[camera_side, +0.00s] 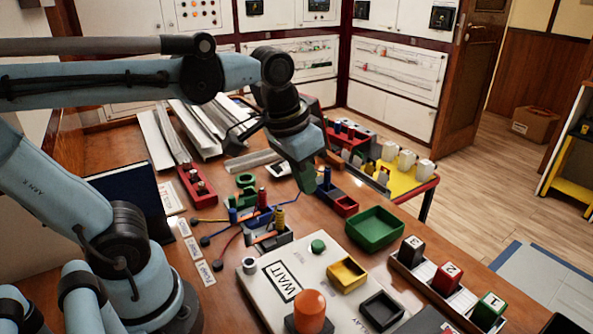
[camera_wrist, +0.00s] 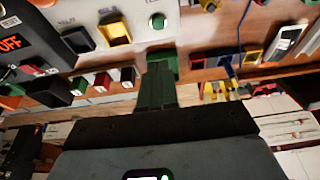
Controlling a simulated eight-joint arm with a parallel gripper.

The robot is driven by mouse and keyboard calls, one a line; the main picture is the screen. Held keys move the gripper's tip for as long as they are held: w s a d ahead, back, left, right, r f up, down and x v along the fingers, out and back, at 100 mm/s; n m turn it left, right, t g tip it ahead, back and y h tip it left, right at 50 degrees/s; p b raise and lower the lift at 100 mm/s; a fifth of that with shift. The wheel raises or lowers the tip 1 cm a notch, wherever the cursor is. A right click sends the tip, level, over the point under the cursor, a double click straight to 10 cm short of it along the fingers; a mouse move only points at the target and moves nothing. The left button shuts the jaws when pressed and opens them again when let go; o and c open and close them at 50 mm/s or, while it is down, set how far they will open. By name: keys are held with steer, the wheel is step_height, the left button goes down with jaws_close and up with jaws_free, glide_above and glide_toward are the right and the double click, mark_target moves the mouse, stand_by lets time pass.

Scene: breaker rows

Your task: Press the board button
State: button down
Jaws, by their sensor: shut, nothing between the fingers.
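A white board (camera_side: 290,290) lies on the wooden bench, with a "WAIT" label (camera_side: 283,281) on it. A small round green button (camera_side: 318,246) sits near its far edge. The button also shows at the top of the wrist view (camera_wrist: 157,21), on the white surface. A larger orange dome (camera_side: 310,306) stands at the board's near edge. My gripper (camera_side: 309,188) is shut and empty, pointing down above the bench beyond the board, apart from the button. In the wrist view its green fingers (camera_wrist: 157,85) are together, below the button in the picture.
A yellow tray (camera_side: 347,274) and a black tray (camera_side: 381,311) sit on the board. A green tray (camera_side: 375,229) stands to its right, near a rack of numbered blocks (camera_side: 447,278). Small coloured holders and cables (camera_side: 232,228) lie left of my gripper.

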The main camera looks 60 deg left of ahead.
steer(key=shift+f, duration=0.15)
glide_above(319, 242)
steer(key=f, duration=1)
steer(key=shift+s+f, duration=0.35)
steer(key=shift+s, duration=0.05)
steer(key=shift+f, duration=1.3)
steer(key=shift+f, duration=0.95)
steer(key=shift+r, duration=0.6)
steer(key=v, duration=1.3)
steer(key=shift+w, duration=0.35)
